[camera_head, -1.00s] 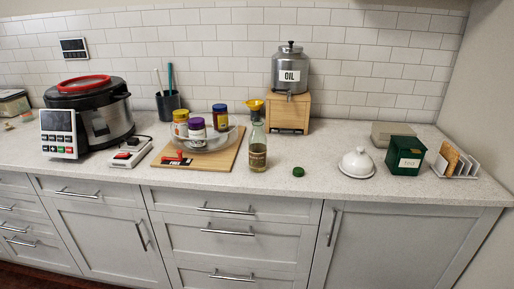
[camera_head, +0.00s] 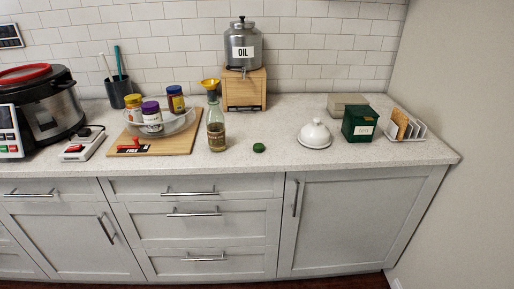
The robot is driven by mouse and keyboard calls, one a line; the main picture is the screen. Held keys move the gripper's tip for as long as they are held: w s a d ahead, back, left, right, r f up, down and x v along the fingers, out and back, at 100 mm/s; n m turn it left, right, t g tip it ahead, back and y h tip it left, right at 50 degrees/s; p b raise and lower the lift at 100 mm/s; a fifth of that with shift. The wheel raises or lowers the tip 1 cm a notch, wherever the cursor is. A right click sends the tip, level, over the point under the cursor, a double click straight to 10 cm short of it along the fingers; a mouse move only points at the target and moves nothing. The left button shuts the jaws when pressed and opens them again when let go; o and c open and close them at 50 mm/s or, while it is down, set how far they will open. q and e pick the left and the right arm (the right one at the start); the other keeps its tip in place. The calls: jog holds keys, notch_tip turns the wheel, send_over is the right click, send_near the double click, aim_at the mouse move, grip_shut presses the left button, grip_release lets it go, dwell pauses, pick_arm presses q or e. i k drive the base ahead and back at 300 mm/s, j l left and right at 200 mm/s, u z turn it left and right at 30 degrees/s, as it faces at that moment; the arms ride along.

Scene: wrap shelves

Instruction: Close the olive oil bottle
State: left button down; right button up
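The olive oil bottle (camera_head: 217,132) stands upright on the counter, just right of the cutting board. It is clear glass with a label. A yellow funnel (camera_head: 210,85) shows at its top; I cannot tell whether it sits in the neck or behind it. A small dark green cap (camera_head: 259,148) lies on the counter to the right of the bottle, apart from it. Neither of my grippers is in view.
A cutting board (camera_head: 183,146) with a glass bowl of jars is left of the bottle. The oil dispenser (camera_head: 243,48) on its wooden stand (camera_head: 256,90) is behind. A white domed dish (camera_head: 314,135) and green box (camera_head: 359,124) stand right. Counter around the cap is clear.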

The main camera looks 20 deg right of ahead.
aim_at(215, 123)
jog(key=i+j+z, duration=0.35)
jog(key=j, duration=0.2)
jog(key=i+j+z, duration=0.15)
jog(key=j, duration=0.2)
jog(key=i+j+z, duration=0.3)
jog(key=j, duration=0.4)
